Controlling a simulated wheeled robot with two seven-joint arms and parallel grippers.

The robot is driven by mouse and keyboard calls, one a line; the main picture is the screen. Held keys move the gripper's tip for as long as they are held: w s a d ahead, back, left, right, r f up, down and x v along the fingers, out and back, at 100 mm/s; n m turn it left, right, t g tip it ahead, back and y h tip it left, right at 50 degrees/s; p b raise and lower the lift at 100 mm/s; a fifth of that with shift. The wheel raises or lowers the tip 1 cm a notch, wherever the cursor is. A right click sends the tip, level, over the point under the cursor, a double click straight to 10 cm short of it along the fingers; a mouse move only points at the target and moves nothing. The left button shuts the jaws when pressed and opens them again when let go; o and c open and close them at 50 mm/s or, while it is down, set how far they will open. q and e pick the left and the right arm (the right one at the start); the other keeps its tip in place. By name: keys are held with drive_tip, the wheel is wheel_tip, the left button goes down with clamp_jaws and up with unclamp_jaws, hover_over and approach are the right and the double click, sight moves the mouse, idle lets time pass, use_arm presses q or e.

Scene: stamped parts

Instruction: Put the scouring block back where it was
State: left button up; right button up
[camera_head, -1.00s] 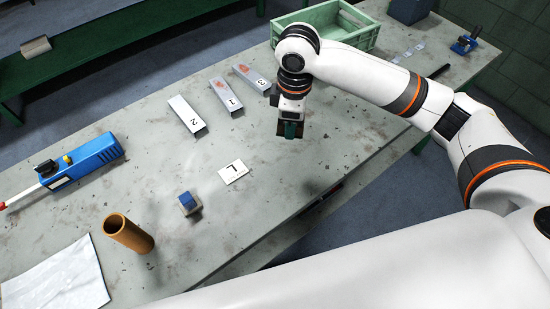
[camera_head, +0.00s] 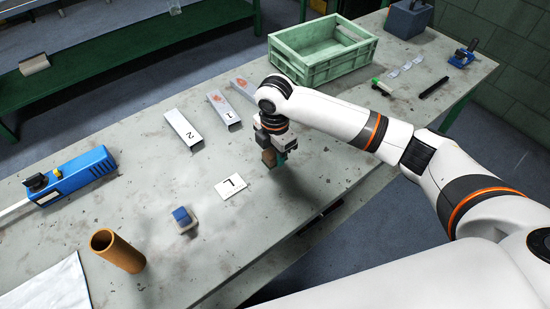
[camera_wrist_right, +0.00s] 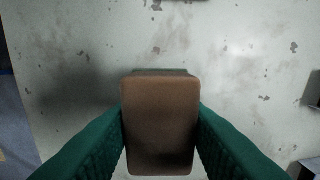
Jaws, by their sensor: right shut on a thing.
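The scouring block is a brown block with rounded edges. In the right wrist view the scouring block (camera_wrist_right: 160,125) is between the two green fingers of my right gripper (camera_wrist_right: 160,140), which are shut on its sides. My left gripper is not in view.
Metal channels numbered 2 (camera_head: 184,129) and 1 (camera_head: 224,110) lie behind; another is partly hidden. A blue-topped block (camera_head: 183,217), an orange-brown tube (camera_head: 117,250) and a blue tool (camera_head: 72,175) stand left. A green crate (camera_head: 322,50) is at the back. The grey table (camera_head: 330,170) is clear around the gripper.

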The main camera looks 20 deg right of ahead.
sight(275, 160)
drive_tip(key=shift+f, duration=1.45)
drive_tip(key=shift+f, duration=0.1)
drive_tip(key=o, duration=1)
drive_tip(key=shift+c, duration=0.2)
wheel_tip(275, 160, up, 12)
drive_tip(key=shift+r, duration=0.15)
